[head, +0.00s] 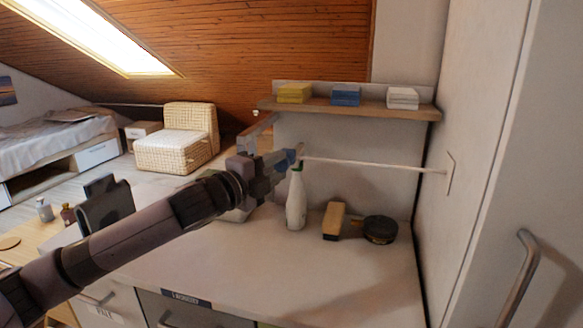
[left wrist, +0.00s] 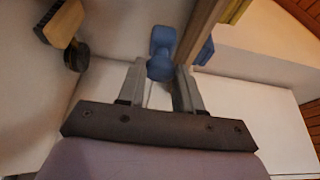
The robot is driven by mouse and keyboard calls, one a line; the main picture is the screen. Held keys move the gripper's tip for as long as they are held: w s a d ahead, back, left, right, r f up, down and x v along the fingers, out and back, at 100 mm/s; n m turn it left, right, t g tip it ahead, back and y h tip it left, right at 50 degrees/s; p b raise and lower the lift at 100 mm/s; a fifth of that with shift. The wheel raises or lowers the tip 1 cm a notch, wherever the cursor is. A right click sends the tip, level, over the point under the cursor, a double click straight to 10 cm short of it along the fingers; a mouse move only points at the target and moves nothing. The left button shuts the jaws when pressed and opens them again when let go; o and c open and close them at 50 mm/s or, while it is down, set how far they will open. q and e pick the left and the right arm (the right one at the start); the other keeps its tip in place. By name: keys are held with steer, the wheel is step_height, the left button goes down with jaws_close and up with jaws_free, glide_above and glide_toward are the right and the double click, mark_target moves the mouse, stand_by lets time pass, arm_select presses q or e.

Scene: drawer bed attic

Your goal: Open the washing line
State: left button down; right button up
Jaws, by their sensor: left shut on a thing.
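The washing line (head: 375,163) is a pale cord. It stretches in the head view from a plate (head: 449,172) on the right wall to my left gripper (head: 287,160). My left gripper is shut on the blue line handle (head: 291,157) at the cord's end, in the air above the counter. In the left wrist view the blue handle (left wrist: 161,66) sits between the fingertips. My right gripper is not in view.
A white bottle (head: 296,203), a brush (head: 334,220) and a dark round tin (head: 380,229) stand on the counter (head: 270,265) below the line. A wooden shelf (head: 370,109) with yellow, blue and white stacks is behind. A cabinet handle (head: 518,280) juts out at right.

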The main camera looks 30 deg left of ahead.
arm_select(q)
steer(key=shift+s+a, duration=0.25)
steer(key=shift+a, duration=0.55)
steer(key=shift+s+a, duration=0.25)
steer(key=shift+a, duration=0.55)
steer(key=c, duration=0.7)
jaws_free()
steer(key=shift+c, duration=0.2)
steer(key=s+b, duration=0.3)
steer(key=s, duration=0.3)
steer(key=shift+s+a+b, duration=0.4)
steer(key=shift+s, duration=0.15)
